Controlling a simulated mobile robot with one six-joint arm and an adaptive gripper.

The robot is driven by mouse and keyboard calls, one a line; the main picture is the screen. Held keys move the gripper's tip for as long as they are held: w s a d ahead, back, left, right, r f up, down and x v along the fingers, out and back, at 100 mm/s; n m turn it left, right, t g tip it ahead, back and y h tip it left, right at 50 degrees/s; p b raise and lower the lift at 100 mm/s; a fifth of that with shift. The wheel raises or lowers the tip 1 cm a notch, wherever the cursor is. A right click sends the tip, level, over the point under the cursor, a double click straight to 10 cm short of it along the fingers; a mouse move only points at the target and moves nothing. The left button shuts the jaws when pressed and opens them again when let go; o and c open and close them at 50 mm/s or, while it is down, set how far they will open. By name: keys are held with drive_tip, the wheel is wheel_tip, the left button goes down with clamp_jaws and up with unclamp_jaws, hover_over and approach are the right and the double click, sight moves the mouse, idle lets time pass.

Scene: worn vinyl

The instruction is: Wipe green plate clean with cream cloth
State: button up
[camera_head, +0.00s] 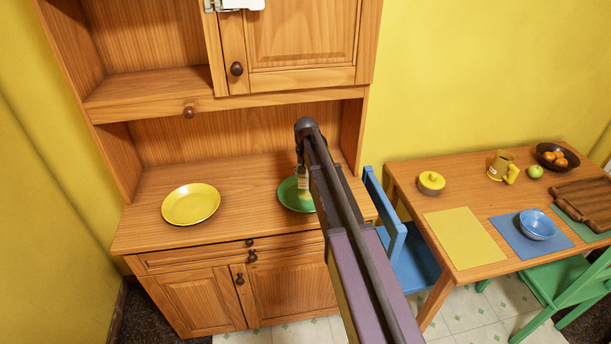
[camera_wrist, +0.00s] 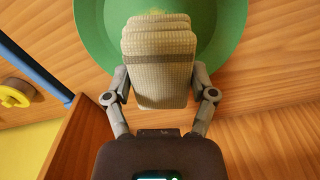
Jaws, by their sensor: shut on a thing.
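The green plate (camera_head: 290,195) lies on the counter of the wooden hutch, partly hidden behind my arm in the head view. In the wrist view the green plate (camera_wrist: 230,30) fills the top middle. The cream cloth (camera_wrist: 158,70) is a folded, waffle-textured block. My gripper (camera_wrist: 160,85) is shut on the cloth, one finger on each side of it. The cloth is over the plate; I cannot tell whether it touches it. In the head view my gripper (camera_head: 302,180) is small at the plate.
A yellow plate (camera_head: 191,204) lies left on the same counter (camera_head: 240,210). The hutch's right side panel (camera_head: 352,135) stands close to my gripper. A blue chair (camera_head: 405,255) and a table (camera_head: 445,200) with bowls, a mug and mats stand to the right. The counter between the plates is clear.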

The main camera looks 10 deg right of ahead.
drive_tip(key=b, duration=0.5)
hover_over(302, 196)
drive_tip(key=d, duration=0.2)
drive_tip(key=shift+a+f, duration=0.15)
drive_tip(key=shift+f, duration=1.2)
drive_tip(key=shift+a+f, duration=0.1)
drive_tip(key=shift+f, duration=1.2)
drive_tip(key=shift+s+d, duration=0.1)
drive_tip(key=shift+d, duration=0.85)
drive_tip(key=shift+f+b, duration=0.9)
drive_tip(key=shift+b, duration=0.1)
idle(0.3)
drive_tip(key=shift+a, duration=0.15)
drive_tip(key=shift+a+r, duration=0.1)
drive_tip(key=shift+a, duration=1.6)
drive_tip(key=shift+d, duration=0.2)
drive_tip(key=shift+d, duration=1.65)
